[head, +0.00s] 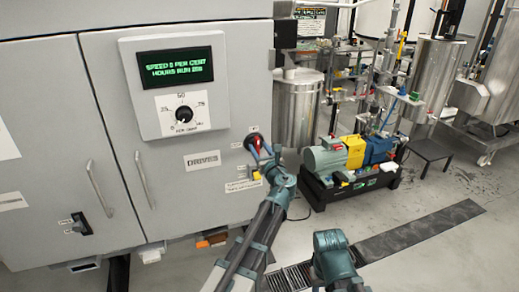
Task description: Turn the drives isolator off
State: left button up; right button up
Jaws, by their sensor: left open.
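The drives isolator (252,139), a red and dark rotary handle, is on the front of the grey cabinet, right of the DRIVES label (203,160). My left gripper (262,158) is at the isolator, in front of its lower right part. Its jaws are open and partly cover the handle. I cannot tell whether they touch it, and the handle's exact angle is hard to read. My right gripper is not in view; only a teal part of my right arm shows at the bottom.
A speed panel (130,60) with a display reading "SPEED 0 PER CENT" and a dial (184,114) is upper left of the isolator. Cabinet door handles (144,180) stick out. A pump skid (350,185) stands on the floor to the right, with open floor in front.

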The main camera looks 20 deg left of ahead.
pick_arm(q)
grip_shut()
dwell(0.3)
jog(key=shift+a+n, duration=0.1)
jog(key=shift+n, duration=0.3)
jog(key=n, duration=0.4)
jog(key=shift+s+a+f, duration=0.1)
jog(key=shift+a, duration=0.05)
jog(key=n, duration=0.4)
jog(key=shift+s+a+f, duration=0.1)
jog(key=shift+a, duration=0.05)
jog(key=shift+s+a+f+n+b, duration=0.1)
jog(key=shift+f+n+b, duration=0.1)
jog(key=shift+n, duration=1.25)
jog(key=shift+w+d+f+n+b, duration=0.1)
jog(key=shift+n+b, duration=0.05)
jog(key=shift+n, duration=1.35)
jog(key=shift+s+a+f+n+b, duration=0.1)
jog(key=shift+n+b, duration=0.1)
jog(key=shift+n, duration=1.55)
